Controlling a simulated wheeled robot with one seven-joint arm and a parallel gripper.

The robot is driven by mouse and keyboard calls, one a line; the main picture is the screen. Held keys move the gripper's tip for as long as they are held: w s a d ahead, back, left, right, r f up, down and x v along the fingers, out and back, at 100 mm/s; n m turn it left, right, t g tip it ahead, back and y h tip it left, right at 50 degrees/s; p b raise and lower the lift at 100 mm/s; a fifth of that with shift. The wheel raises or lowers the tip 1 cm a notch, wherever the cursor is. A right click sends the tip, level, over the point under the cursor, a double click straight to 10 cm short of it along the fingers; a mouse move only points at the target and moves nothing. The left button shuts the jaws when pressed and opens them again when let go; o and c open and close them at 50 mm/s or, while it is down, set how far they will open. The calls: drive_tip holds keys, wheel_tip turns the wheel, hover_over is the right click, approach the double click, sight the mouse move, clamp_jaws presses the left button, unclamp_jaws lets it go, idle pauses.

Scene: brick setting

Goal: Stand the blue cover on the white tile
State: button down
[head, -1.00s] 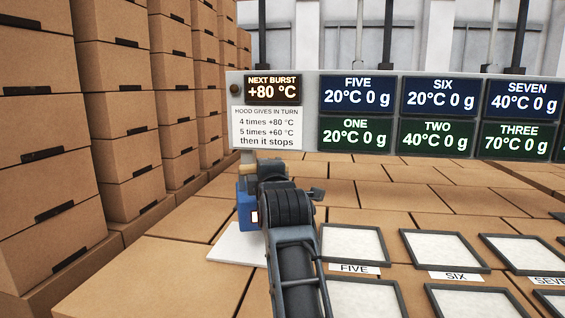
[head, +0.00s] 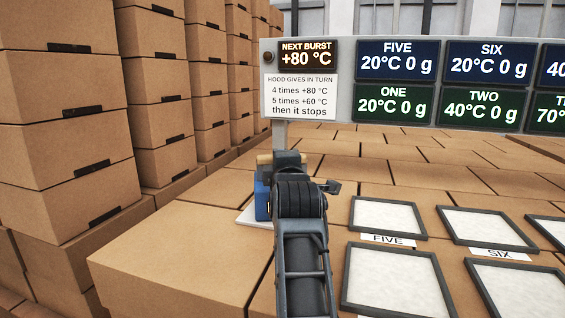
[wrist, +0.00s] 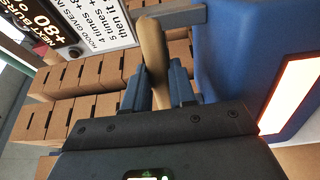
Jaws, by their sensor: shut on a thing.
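The blue cover (head: 262,199) shows in the head view just left of my arm, partly hidden by it. It has a pale wooden handle (wrist: 153,62) and, in the wrist view, a glowing pale window (wrist: 291,92) in its blue side (wrist: 232,45). My gripper (wrist: 160,88) is shut on the handle, one finger on each side. The cover looks upright. The white tile (head: 245,217) lies under or just behind it, mostly hidden by the cover and arm. I cannot tell whether the cover's bottom touches the tile.
Framed white panels (head: 388,217) labelled FIVE and SIX, with others, lie to the right. A display board (head: 268,118) stands behind, reading NEXT BURST +80 °C. Tall stacks of boxes (head: 65,130) rise at the left. The box top (head: 180,250) left of the tile is clear.

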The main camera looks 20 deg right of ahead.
drive_tip(key=shift+r, duration=0.25)
drive_tip(key=c, duration=1.4)
unclamp_jaws()
drive_tip(key=shift+f, duration=0.3)
drive_tip(key=o, duration=0.5)
drive_tip(key=shift+r, duration=0.1)
drive_tip(key=b+v, duration=0.1)
drive_tip(key=v, duration=1.1)
drive_tip(key=shift+b, duration=0.4)
drive_tip(key=shift+s, duration=0.1)
